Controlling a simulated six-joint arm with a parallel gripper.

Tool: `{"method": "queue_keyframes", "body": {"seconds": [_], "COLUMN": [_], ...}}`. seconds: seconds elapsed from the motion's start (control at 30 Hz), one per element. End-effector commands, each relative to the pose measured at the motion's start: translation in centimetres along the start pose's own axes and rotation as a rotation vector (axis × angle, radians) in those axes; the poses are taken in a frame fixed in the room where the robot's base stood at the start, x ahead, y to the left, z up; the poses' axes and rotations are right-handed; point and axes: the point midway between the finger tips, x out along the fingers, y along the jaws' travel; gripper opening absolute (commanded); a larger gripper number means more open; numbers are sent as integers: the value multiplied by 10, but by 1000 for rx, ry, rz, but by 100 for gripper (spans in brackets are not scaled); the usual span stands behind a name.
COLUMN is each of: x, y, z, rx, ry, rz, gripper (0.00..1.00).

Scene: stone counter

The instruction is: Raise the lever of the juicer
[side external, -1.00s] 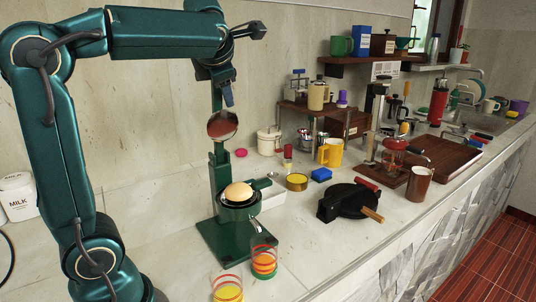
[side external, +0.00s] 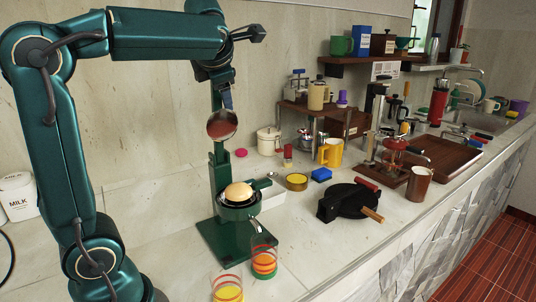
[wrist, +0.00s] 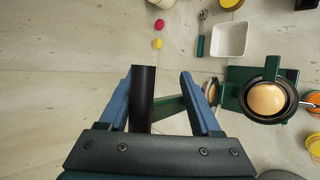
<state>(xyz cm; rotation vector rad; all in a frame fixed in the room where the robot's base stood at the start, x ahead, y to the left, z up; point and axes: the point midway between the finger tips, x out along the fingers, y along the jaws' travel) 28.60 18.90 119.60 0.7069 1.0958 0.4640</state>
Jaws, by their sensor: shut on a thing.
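The juicer is a dark green press with a flat base (side external: 222,246) and an upright column. A round, reddish shiny press cone (side external: 222,125) hangs high above its cup. A cut orange half (side external: 238,192) sits on the cup, apart from the cone; the orange half also shows in the wrist view (wrist: 265,99). My gripper (side external: 228,100) is up beside the column top. In the wrist view my gripper's blue fingers (wrist: 156,80) are on either side of the lever's black handle (wrist: 144,95), shut on it. The green lever arm (wrist: 171,110) runs toward the juicer.
Two striped glasses (side external: 264,264) stand in front of the juicer. A white square dish (wrist: 229,38) is just behind it. A black waffle-iron-like appliance (side external: 349,201) lies to the right, with cups and a rack beyond. The counter left of the juicer is largely clear.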

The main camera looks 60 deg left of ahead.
Motion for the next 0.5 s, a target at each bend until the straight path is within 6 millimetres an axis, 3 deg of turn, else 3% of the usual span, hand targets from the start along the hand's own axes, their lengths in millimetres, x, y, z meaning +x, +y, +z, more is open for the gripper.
{"method": "queue_keyframes", "body": {"seconds": [0.03,0.5], "x": [2,-16], "y": [-2,14], "z": [-8,-3], "rx": [3,-2], "ry": [33,6], "rz": [-8,3], "gripper": [54,54]}}
